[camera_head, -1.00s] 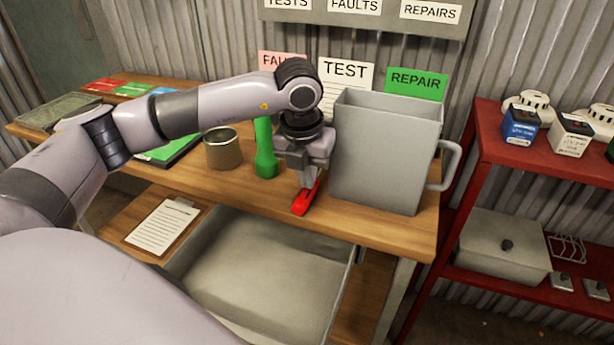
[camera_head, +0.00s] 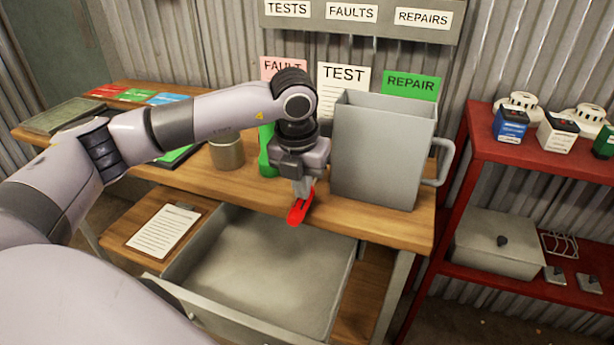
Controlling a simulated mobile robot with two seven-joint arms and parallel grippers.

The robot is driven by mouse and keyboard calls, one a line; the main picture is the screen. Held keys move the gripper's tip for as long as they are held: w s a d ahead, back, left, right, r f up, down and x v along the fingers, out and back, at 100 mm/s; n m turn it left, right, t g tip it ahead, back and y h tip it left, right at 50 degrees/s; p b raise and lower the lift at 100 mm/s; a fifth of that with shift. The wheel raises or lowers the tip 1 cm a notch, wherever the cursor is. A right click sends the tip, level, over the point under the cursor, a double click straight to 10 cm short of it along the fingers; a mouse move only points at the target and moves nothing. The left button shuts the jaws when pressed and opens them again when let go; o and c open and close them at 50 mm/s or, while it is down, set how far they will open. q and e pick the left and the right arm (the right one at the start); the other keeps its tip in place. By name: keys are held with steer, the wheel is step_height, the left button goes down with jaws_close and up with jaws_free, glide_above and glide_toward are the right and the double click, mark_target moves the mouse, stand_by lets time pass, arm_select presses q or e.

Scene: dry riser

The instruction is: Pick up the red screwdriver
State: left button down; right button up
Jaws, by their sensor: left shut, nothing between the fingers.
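The red screwdriver (camera_head: 299,209) is at the front edge of the wooden bench, in front of the grey jug. Only part of it shows, and its upper end is hidden by the gripper. My left gripper (camera_head: 303,190) points down right over it, fingers together with nothing held between them. The fingertips overlap the screwdriver in the picture; I cannot tell whether they touch it. My right gripper is not in view.
A grey jug (camera_head: 380,150) stands close to the gripper's right. A green torch-like object (camera_head: 267,155) and a tin (camera_head: 227,153) stand left of it. An open drawer (camera_head: 270,265) juts out below. A red shelf (camera_head: 530,155) stands at the right.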

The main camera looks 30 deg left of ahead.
arm_select(q)
steer(key=shift+a+r, duration=0.1)
steer(key=shift+r, duration=0.2)
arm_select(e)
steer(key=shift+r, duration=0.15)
